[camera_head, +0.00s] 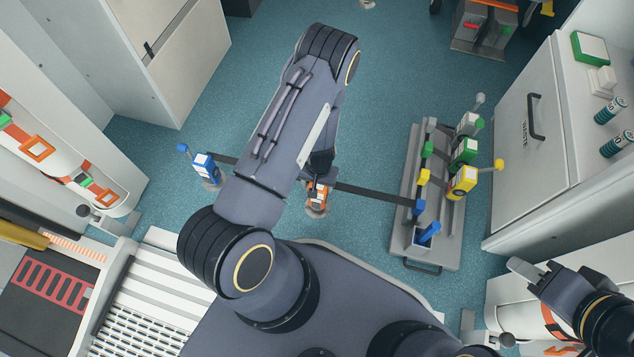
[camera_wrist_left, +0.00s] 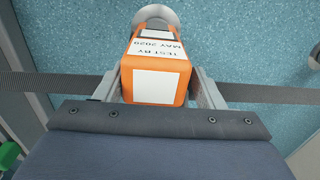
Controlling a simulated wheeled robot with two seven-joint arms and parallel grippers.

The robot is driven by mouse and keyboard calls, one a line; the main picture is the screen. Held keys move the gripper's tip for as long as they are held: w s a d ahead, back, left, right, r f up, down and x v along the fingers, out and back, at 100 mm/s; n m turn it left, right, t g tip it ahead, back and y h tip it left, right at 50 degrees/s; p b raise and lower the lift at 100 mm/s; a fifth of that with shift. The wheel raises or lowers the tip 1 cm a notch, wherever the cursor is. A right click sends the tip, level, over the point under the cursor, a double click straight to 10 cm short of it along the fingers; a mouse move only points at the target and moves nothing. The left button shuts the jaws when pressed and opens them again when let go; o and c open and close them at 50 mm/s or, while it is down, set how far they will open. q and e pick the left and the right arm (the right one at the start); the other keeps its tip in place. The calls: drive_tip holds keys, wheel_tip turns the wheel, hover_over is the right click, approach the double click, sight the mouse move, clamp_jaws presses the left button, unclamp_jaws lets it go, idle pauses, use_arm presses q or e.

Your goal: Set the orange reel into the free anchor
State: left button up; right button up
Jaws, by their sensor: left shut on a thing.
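The orange reel (camera_head: 317,197) is in my left gripper (camera_head: 319,182), low over the floor in the middle of the head view. In the left wrist view the orange reel (camera_wrist_left: 155,75) sits between the two grey fingers, its white test label facing the camera. A pale round floor anchor (camera_head: 315,212) shows at the reel's lower end, and its disc also shows in the wrist view (camera_wrist_left: 157,16). I cannot tell whether the reel is seated in it. My right gripper (camera_head: 530,272) is at the lower right, apart from the reel; its opening is unclear.
A blue reel (camera_head: 204,165) stands on another floor anchor to the left. A white cabinet (camera_head: 530,150) stands at right. Blue floor (camera_head: 390,80) is clear beyond.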

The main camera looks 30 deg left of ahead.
use_arm(q)
drive_tip(key=shift+f+b, duration=0.6)
clamp_jaws()
drive_tip(key=shift+r, duration=0.1)
idle(0.3)
drive_tip(key=shift+r+p, duration=0.4)
drive_tip(key=shift+d, duration=0.35)
idle(0.5)
drive_tip(key=shift+s+f+b, duration=0.1)
drive_tip(key=shift+f+b, duration=0.75)
drive_tip(key=shift+b, duration=0.15)
idle(1.0)
drive_tip(key=o, duration=1.7)
unclamp_jaws()
drive_tip(key=shift+r+p, duration=2)
drive_tip(key=shift+r, duration=2)
